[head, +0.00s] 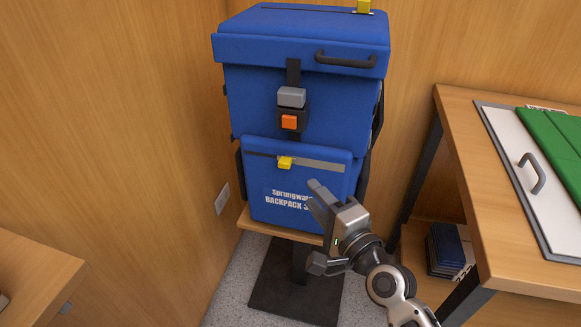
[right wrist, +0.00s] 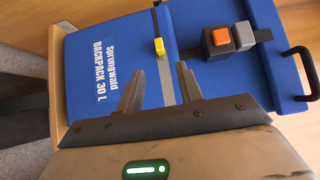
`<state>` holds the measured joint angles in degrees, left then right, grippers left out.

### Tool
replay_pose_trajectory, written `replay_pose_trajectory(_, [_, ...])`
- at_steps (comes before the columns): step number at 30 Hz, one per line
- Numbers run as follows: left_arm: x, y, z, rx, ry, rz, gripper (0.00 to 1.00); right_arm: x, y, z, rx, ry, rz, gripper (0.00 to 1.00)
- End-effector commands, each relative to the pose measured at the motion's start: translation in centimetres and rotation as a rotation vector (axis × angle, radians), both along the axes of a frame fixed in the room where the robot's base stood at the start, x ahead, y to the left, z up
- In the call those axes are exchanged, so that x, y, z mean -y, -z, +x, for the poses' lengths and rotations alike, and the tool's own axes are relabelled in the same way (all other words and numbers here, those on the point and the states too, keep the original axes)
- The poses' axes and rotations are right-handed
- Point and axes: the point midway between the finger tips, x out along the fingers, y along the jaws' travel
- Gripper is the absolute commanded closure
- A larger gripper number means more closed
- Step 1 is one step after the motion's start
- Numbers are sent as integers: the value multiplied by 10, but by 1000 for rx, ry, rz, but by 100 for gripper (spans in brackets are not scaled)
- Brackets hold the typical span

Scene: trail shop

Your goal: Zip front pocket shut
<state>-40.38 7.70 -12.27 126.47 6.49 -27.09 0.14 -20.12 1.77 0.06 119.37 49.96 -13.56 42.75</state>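A blue backpack (head: 345,98) stands upright on a small wooden stand against the wall. Its front pocket (head: 258,178) carries white lettering. A yellow zip pull (head: 286,162) sits left of the middle of the pocket's zip. Left of the pull the zip is a thin dark line; right of it runs a wider grey strip (head: 320,166). My right gripper (head: 316,225) is open and empty in front of the pocket's lower right. In the right wrist view the pull (right wrist: 159,46) shows beyond the open fingers (right wrist: 160,66), apart from them. My left gripper is out of view.
A grey and orange buckle (head: 290,121) hangs above the pocket. A wooden table (head: 457,130) stands right, with dark boxes (head: 447,250) below. Another wooden surface (head: 35,270) is lower left.

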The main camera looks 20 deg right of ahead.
Motion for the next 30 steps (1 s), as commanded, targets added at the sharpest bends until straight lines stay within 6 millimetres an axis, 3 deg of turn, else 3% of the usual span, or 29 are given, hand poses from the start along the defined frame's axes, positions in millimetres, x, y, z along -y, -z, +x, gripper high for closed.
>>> replay_pose_trajectory(6, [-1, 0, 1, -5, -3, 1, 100, -10, -1, 49, 2, 0, 1, 64])
replay_pose_trajectory(12, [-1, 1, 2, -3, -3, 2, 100, -16, 0, 81, 0, -1, -2, 64])
replay_pose_trajectory(18, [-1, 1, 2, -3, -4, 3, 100, -19, 1, 96, -1, -1, -3, 64])
replay_pose_trajectory(27, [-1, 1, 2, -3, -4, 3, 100, -19, 1, 98, -2, -1, -4, 64])
replay_pose_trajectory(30, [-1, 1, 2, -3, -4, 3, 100, -19, 1, 98, -1, -1, -3, 89])
